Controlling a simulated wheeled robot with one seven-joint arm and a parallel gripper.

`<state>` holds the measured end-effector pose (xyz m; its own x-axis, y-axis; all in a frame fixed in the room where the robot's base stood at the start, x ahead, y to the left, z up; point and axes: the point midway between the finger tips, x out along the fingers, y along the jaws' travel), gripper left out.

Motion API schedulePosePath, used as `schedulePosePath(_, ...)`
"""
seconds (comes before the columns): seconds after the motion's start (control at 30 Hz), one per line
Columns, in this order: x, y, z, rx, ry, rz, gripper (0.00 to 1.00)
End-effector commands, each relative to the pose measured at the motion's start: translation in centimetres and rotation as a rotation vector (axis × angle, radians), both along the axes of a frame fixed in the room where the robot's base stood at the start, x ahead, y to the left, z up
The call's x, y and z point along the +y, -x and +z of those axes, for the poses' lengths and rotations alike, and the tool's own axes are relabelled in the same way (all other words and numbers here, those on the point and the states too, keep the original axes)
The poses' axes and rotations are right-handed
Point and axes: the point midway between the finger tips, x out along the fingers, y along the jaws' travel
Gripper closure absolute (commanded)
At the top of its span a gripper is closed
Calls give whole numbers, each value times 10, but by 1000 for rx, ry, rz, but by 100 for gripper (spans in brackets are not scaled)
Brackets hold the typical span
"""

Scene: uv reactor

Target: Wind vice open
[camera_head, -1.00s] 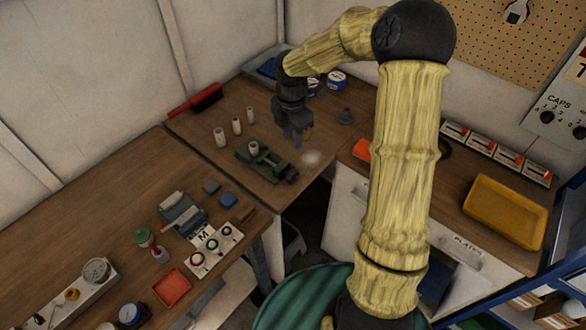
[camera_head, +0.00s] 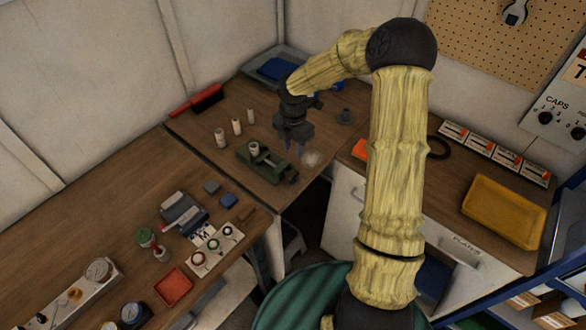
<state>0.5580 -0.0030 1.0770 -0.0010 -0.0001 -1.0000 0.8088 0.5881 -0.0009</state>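The green vice (camera_head: 268,164) lies on the wooden bench in the far corner. A pale cylinder (camera_head: 254,149) stands at the vice's left part. The dark screw end (camera_head: 291,176) of the vice points to the lower right. My gripper (camera_head: 300,152) points down just behind and to the right of the vice, above the bench. A gap shows between it and the screw end. Its fingers are small and dim, so I cannot tell how far apart they are. I cannot make out the vice's handle or the jaw gap clearly.
Several pale cylinders (camera_head: 237,127) stand left of the vice. A yellow tray (camera_head: 504,211) is on the right counter. The bench front near the vice is clear.

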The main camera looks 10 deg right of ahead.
Motion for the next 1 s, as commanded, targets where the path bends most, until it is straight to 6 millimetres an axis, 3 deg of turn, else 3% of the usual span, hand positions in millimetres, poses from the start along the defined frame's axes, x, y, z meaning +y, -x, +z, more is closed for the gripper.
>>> schedulePosePath(0.6, 0, 0, -103, 1, 1, 0, 68)
schedulePosePath(1.0, 0, 0, -114, -1, 0, 0, 68)
